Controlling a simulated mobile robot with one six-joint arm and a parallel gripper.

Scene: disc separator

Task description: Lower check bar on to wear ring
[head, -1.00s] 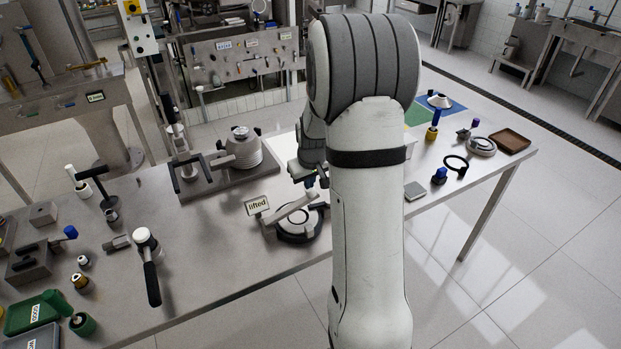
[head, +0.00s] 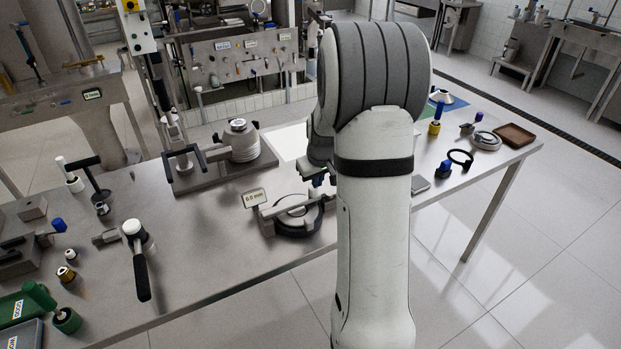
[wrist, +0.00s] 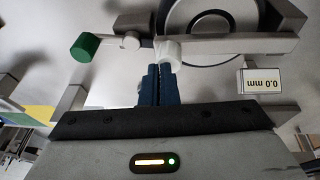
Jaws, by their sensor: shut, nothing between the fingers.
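The check bar (wrist: 240,43) is a light grey bar lying level across the dark wear ring (wrist: 172,20) in the wrist view. In the head view the bar (head: 277,207) lies low over the ring (head: 290,231). Its small readout (head: 254,198) says 0.0 mm, and the readout also shows in the wrist view (wrist: 260,82). My gripper (wrist: 160,68) is shut and empty, its blue fingertips right at the white rounded end (wrist: 169,53) of the bar. I cannot tell if they touch. In the head view my arm hides most of the gripper.
A green knob (wrist: 85,47) on a rod sits left of the bar end. A stacked-disc fixture (head: 240,142) stands behind the ring. A black-handled tool (head: 140,262) lies to the left. Bare steel tabletop (head: 205,235) lies between that tool and the ring.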

